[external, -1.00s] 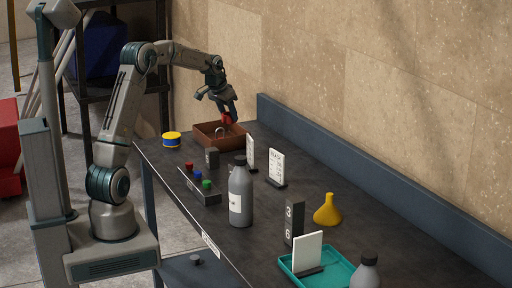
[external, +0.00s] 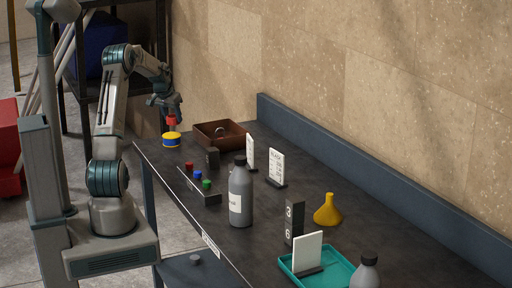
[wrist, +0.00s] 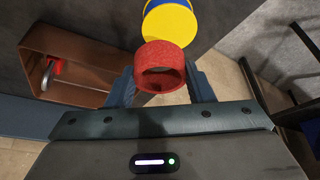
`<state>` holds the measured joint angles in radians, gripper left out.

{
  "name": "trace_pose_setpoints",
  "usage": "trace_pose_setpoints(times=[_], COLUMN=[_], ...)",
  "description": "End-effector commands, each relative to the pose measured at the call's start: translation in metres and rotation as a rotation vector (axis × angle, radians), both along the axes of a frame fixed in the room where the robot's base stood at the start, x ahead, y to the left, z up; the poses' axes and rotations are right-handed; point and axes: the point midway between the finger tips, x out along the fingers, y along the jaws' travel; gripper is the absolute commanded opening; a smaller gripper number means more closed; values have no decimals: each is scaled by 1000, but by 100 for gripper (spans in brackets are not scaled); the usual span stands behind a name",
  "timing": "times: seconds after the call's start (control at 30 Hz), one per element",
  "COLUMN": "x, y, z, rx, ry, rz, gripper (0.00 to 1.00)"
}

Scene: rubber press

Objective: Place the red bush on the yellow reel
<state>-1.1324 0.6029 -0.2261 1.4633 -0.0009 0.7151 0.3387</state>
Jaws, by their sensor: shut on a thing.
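My gripper (external: 172,116) is shut on the red bush (wrist: 160,68), a short hollow ring held between the two fingers in the wrist view. In the external view the red bush (external: 171,120) is above the yellow reel (external: 171,139), which has a blue band and stands at the far left corner of the table. In the wrist view the yellow reel (wrist: 172,24) shows its round yellow top just beyond the bush, partly covered by it. Whether bush and reel touch, I cannot tell.
A brown open box (external: 231,143) stands right of the reel, with a red and metal item (wrist: 49,72) inside. A dark block (external: 212,157), a rack with coloured knobs (external: 202,188) and a grey bottle (external: 240,195) stand nearer. The table edge is close to the reel.

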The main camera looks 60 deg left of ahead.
Motion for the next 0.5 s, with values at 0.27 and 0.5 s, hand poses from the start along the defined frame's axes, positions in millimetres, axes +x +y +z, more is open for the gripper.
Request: trace_pose_setpoints(times=[0.27, 0.5], x=[-5, -5], y=[16, 16], z=[-17, -48], rx=[-2, -1], ry=[1, 1], rz=[-3, -2], gripper=[26, 26])
